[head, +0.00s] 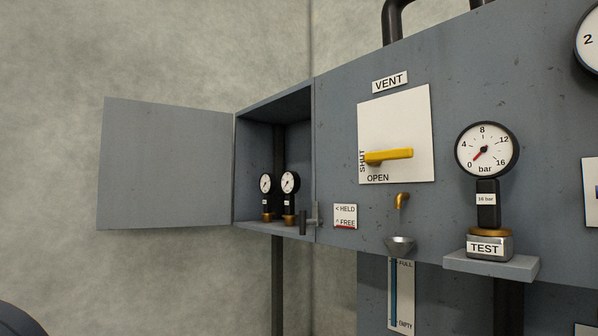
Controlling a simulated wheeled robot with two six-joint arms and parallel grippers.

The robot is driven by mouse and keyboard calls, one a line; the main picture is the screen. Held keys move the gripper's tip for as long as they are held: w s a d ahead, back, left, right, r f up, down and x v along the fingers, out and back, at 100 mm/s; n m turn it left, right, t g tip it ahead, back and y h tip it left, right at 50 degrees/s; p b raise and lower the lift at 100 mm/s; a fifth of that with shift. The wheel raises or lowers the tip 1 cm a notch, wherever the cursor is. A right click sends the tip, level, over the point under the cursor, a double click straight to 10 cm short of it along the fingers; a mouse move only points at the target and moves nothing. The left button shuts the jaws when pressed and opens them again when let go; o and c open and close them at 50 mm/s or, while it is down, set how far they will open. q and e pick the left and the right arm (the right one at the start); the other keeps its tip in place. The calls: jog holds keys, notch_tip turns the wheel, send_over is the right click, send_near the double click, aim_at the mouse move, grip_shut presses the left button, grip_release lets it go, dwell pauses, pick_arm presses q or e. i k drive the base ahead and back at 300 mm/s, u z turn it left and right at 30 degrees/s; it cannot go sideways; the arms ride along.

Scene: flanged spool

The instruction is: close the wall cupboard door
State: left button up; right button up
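The wall cupboard (242,112) is on the left of the grey panel in the head view. Its door (165,165) is a flat grey plate, hinged on the cupboard's left side and swung wide open to the left. Two small gauges with brass bases, a left one (266,186) and a right one (290,184), stand inside on the cupboard floor. A dark latch handle (304,222) sits at the cupboard's lower right edge. Neither of my grippers is in view.
A yellow vent lever (388,156) on a white plate lies horizontal. Below it are a brass spout (402,199) and a funnel (400,245). A test gauge (486,150) stands on a shelf (492,264) jutting out at right. The space before the door looks clear.

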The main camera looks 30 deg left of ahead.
aim_at(161, 166)
jog(key=u, duration=0.4)
jog(key=k, duration=0.55)
jog(key=u, duration=1.5)
jog(key=i, duration=1.7)
jog(key=z, duration=0.05)
